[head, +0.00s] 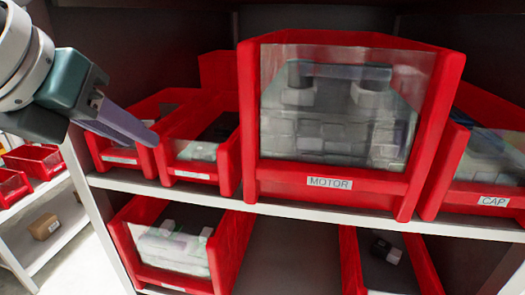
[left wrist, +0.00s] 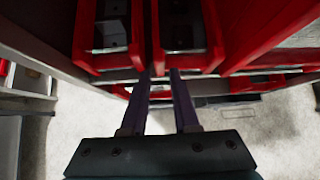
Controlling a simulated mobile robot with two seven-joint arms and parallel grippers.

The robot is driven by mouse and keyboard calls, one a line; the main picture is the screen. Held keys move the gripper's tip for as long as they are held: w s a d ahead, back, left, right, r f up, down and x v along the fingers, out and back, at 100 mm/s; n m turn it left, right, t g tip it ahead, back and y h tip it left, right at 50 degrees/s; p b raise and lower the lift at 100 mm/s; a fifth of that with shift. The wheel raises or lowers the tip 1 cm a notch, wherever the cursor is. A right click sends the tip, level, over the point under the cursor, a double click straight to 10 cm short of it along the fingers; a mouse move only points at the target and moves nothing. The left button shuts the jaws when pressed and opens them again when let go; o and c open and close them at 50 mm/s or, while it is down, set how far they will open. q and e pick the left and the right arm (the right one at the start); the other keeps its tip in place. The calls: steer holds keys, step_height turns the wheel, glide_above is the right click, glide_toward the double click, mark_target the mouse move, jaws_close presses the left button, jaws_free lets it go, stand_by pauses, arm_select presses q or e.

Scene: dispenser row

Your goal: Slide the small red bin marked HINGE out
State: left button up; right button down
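Two small red bins stand side by side on the upper shelf, left of the big MOTOR bin. The left small bin (head: 112,157) and the right small bin (head: 226,165) carry labels too small to read, so I cannot tell which says HINGE. Both also show in the left wrist view, the left one (left wrist: 83,40) and the right one (left wrist: 212,40). My left gripper (left wrist: 160,74) is open, its fingers apart with a gap between them. Its tips are at the front of the small bins, near where they meet; contact is unclear. My right gripper is not in view.
The large MOTOR bin (head: 380,187) stands right of the small bins, with the CAP bin (head: 458,180) beyond. The white shelf edge (head: 310,214) runs below. Lower bins (head: 231,250) sit underneath. Another rack with red bins (head: 32,160) and a cardboard box (head: 44,227) is at left.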

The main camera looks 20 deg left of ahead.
mark_target(191, 114)
arm_select(q)
steer(key=shift+w+a+f, duration=0.1)
steer(key=shift+a+f, duration=0.05)
steer(key=shift+f, duration=0.15)
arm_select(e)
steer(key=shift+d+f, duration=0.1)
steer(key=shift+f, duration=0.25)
